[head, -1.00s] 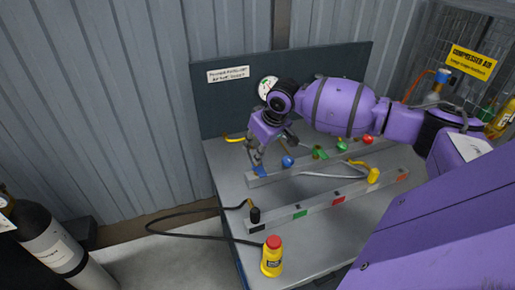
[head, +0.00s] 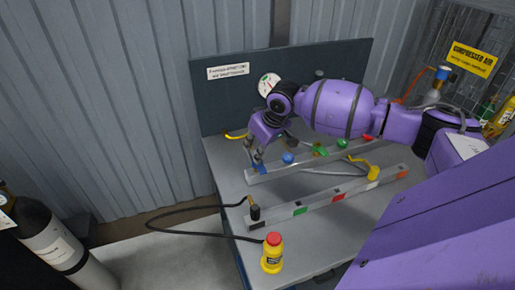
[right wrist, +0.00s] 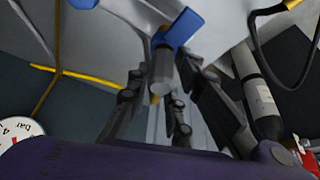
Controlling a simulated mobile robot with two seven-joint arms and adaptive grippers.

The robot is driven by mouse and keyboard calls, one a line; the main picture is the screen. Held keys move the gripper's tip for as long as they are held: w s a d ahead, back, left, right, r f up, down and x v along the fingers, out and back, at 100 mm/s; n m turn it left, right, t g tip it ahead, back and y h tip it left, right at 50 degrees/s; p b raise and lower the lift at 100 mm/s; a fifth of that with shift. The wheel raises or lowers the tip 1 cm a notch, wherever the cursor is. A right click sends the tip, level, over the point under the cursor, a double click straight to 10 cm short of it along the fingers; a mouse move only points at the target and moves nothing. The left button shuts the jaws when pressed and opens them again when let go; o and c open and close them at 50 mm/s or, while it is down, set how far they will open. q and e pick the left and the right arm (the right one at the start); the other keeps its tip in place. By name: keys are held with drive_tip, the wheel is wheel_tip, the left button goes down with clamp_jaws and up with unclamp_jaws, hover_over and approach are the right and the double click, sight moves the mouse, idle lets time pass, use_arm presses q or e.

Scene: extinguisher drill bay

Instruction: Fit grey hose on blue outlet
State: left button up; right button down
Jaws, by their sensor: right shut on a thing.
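My right gripper (head: 258,160) is at the left end of the rear rail (head: 318,160), right by a blue piece (head: 262,168), which I take for the blue outlet. In the right wrist view my right gripper (right wrist: 160,95) is shut on a grey cylindrical hose end (right wrist: 162,72). The blue piece (right wrist: 182,28) meets the far end of that grey part; I cannot tell how deeply they are joined. The grey hose (head: 325,172) lies along the bench between the two rails. A blue knob (head: 288,158) stands just right of the gripper. My left gripper is not in view.
The front rail (head: 325,202) carries coloured patches, a black hose end (head: 255,212) and a yellow hose end (head: 373,172). A dark panel with a gauge (head: 268,85) stands behind.

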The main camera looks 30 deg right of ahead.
drive_tip(key=c, duration=1.5)
unclamp_jaws()
drive_tip(key=shift+f, duration=0.15)
drive_tip(key=shift+s, duration=0.1)
drive_tip(key=v, duration=1.2)
